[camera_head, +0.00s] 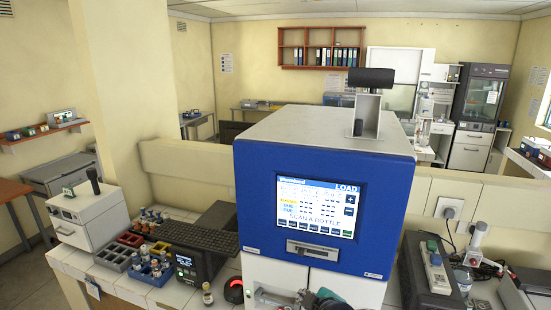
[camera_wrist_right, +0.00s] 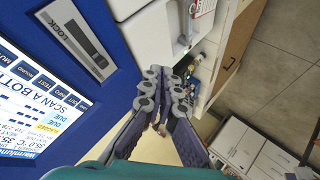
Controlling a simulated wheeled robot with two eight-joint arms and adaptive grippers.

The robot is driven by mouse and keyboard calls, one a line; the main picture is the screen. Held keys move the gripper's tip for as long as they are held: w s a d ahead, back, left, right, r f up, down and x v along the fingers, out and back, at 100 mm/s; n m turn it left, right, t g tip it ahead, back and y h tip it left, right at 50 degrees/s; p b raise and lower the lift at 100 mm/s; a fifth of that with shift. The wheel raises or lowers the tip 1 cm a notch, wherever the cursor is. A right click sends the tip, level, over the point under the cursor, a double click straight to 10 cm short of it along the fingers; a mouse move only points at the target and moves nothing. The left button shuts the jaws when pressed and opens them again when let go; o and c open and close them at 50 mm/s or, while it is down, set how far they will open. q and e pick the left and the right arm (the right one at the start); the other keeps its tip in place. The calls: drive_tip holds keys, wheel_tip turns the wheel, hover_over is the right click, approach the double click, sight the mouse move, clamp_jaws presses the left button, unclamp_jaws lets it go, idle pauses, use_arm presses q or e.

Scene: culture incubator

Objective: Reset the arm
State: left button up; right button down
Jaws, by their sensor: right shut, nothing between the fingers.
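The blue and white incubator (camera_head: 265,200) stands on the tiled bench, with a lit screen (camera_head: 315,207) reading "SCAN A BOTTLE". My right gripper (camera_head: 308,298) is at the bottom edge of the head view, in front of the incubator's white lower front and partly cut off. In the right wrist view my right gripper (camera_wrist_right: 165,82) is shut and empty, its two fingers close together. The incubator's screen (camera_wrist_right: 35,110) and its slot marked "LOCK" (camera_wrist_right: 80,45) lie to the left there. My left gripper is not in view.
Left of the incubator are a dark keyboard unit (camera_head: 205,235), racks of small bottles (camera_head: 150,268), a single bottle (camera_head: 207,294) and a red and black device (camera_head: 234,290). A black box (camera_head: 430,270) stands to the right.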

drive_tip(key=s+d+f+m+g+h+b, duration=0.1)
drive_tip(key=s+d+f+m+b, duration=0.2)
drive_tip(key=f, duration=0.5)
drive_tip(key=s+d+f+m+g+h+b, duration=0.1)
drive_tip(key=s+d+f+m+b, duration=0.3)
drive_tip(key=s+f+b, duration=0.3)
drive_tip(key=s+d+f+m+g+h+b, duration=0.1)
drive_tip(key=s+d+f+m+b, duration=0.2)
drive_tip(key=s+f+m+b, duration=0.2)
wheel_tip(320, 180, down, 4)
drive_tip(key=s, duration=0.2)
drive_tip(key=shift+s+d, duration=0.3)
